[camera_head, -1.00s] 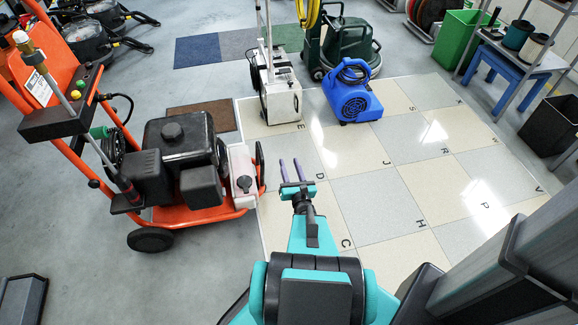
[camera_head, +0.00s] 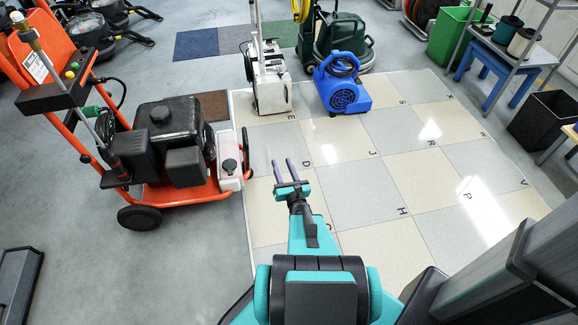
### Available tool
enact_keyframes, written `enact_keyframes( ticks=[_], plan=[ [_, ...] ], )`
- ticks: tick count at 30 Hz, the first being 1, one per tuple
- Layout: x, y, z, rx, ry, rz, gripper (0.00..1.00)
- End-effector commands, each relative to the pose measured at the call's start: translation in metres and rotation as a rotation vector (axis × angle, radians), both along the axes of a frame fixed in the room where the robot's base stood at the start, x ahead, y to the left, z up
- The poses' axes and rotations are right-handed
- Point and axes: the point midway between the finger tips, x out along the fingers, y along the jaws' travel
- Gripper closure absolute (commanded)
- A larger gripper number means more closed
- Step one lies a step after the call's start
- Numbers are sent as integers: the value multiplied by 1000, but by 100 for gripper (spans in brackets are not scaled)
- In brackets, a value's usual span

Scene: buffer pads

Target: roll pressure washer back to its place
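The pressure washer (camera_head: 170,140) is an orange wheeled frame with a black engine, a white tank at its right end and a tall handle with a lance. It stands upright on the grey floor at the left, its right end close to the left edge of the tiled pad area (camera_head: 350,165). My gripper (camera_head: 284,173) is to the right of the washer, over the tiles, apart from it. Its two purple fingers are spread with an empty gap between them. The letters on the tiles near my gripper are partly hidden by my arm.
A blue blower (camera_head: 342,88) and a white wheeled machine (camera_head: 267,85) stand at the far tiles. A green floor machine (camera_head: 340,38) is behind them. A rack (camera_head: 530,60) and black bin (camera_head: 545,122) are at the right. The middle tiles are clear.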

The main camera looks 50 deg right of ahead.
Motion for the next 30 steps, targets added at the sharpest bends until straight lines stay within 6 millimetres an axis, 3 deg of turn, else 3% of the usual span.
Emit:
enact_keyframes(
  ticks=[11,17,23,30],
  plan=[
    [37,45,-9,-25,15,119,64],
    [62,82,-15,-54,33,222,64],
    [96,154,-29,-125,70,415,64],
    [122,271,-53,-283,136,739,64]
  ],
)
